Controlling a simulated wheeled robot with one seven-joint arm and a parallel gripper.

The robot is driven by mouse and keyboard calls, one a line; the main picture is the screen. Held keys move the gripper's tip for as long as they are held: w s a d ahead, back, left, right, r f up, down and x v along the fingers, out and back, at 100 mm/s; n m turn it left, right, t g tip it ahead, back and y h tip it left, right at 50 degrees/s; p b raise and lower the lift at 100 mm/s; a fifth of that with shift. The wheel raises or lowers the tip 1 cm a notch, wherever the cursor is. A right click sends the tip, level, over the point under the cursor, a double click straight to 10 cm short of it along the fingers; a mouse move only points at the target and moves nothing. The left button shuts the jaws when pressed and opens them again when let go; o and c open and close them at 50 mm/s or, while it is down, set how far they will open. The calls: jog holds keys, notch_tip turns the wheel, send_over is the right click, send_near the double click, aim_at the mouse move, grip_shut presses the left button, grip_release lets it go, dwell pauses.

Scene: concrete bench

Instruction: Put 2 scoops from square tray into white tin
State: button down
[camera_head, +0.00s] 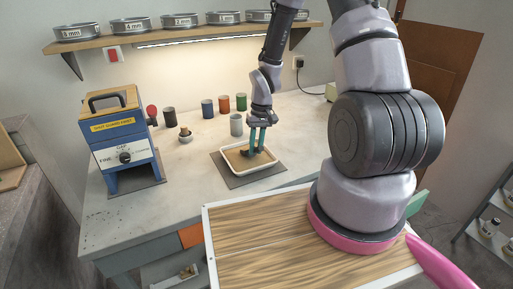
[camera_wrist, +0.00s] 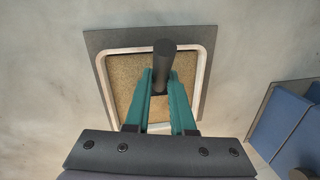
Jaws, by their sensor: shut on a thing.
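The square tray (camera_head: 274,161) has a pale rim and holds brown grainy material; it sits on a dark mat in the middle of the bench. It also shows in the wrist view (camera_wrist: 207,65). My gripper (camera_head: 256,149) points down over the tray, its teal fingers shut on a dark scoop (camera_wrist: 164,60). In the head view the scoop (camera_head: 245,153) is low at the material; whether it holds any is hidden. A pale grey-white tin (camera_head: 236,125) stands upright just behind the tray, apart from the gripper.
Dark (camera_head: 168,117), blue (camera_head: 208,107), orange (camera_head: 225,104) and green (camera_head: 241,102) tins stand behind. A blue machine (camera_head: 125,140) is at left, with a small brown object (camera_head: 185,135) nearby. A shelf (camera_head: 170,39) of sieves hangs above.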

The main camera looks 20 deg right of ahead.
jog(key=shift+w+a, duration=0.25)
jog(key=shift+w, duration=0.9)
jog(key=shift+r+t+y, duration=0.3)
jog(key=shift+r+t, duration=1.25)
jog(key=shift+t, duration=0.05)
jog(key=shift+r, duration=2.8)
